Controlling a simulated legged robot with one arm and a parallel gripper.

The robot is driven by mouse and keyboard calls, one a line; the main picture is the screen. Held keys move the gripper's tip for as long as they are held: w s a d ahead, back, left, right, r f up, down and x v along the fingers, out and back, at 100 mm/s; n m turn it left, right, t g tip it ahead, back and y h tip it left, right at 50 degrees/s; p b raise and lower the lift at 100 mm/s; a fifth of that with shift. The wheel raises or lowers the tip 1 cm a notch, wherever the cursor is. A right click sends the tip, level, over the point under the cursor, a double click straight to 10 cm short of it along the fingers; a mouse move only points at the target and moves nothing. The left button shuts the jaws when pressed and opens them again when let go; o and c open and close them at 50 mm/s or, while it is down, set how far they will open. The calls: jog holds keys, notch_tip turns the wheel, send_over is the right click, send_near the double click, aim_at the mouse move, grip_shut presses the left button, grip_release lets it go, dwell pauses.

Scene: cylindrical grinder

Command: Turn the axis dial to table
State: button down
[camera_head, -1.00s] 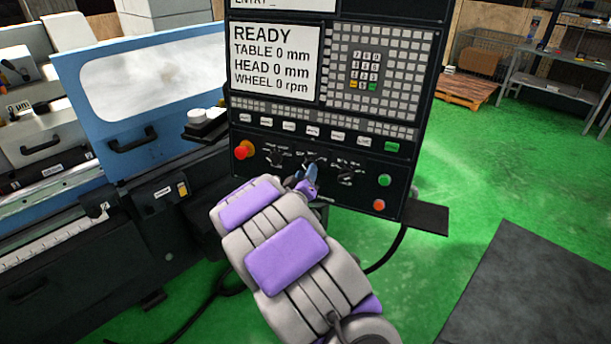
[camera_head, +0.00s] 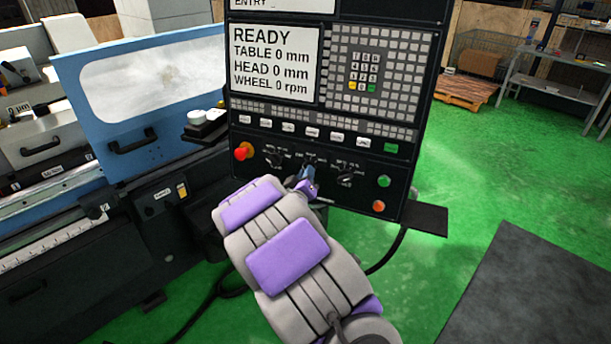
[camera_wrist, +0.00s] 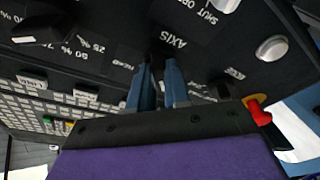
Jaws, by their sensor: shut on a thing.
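The axis dial (camera_wrist: 157,52) is a small dark knob on the black control panel, below the AXIS label in the wrist view. It is mostly hidden between my fingers. My gripper (camera_wrist: 160,85) has its two blue fingers shut on the dial. In the head view my gripper (camera_head: 308,175) is at the middle of the row of three dials, and the arm covers part of the panel below. The dial's pointer and the table mark cannot be made out.
A red emergency button (camera_head: 241,152) sits left of the dials. Another dial (camera_head: 346,178) is close on the right, with a green button (camera_head: 384,181) and an orange button (camera_head: 378,206) beyond. The screen (camera_head: 275,62) reads READY, with table, head and wheel at 0.

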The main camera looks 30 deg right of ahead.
jog(key=shift+f+m, duration=0.15)
jog(key=shift+m, duration=0.35)
jog(key=m, duration=0.2)
jog(key=m+h, duration=0.1)
jog(key=m, duration=0.2)
jog(key=shift+w+a+f+g, duration=0.1)
jog(key=shift+w+a+g, duration=0.1)
jog(key=shift+g, duration=0.2)
jog(key=shift+m+g+h, duration=0.3)
jog(key=shift+m+h, duration=0.3)
jog(key=shift+m, duration=1.2)
jog(key=c, duration=1.3)
grip_release()
jog(key=shift+w, duration=0.1)
jog(key=shift+o, duration=1.1)
jog(key=shift+a, duration=0.15)
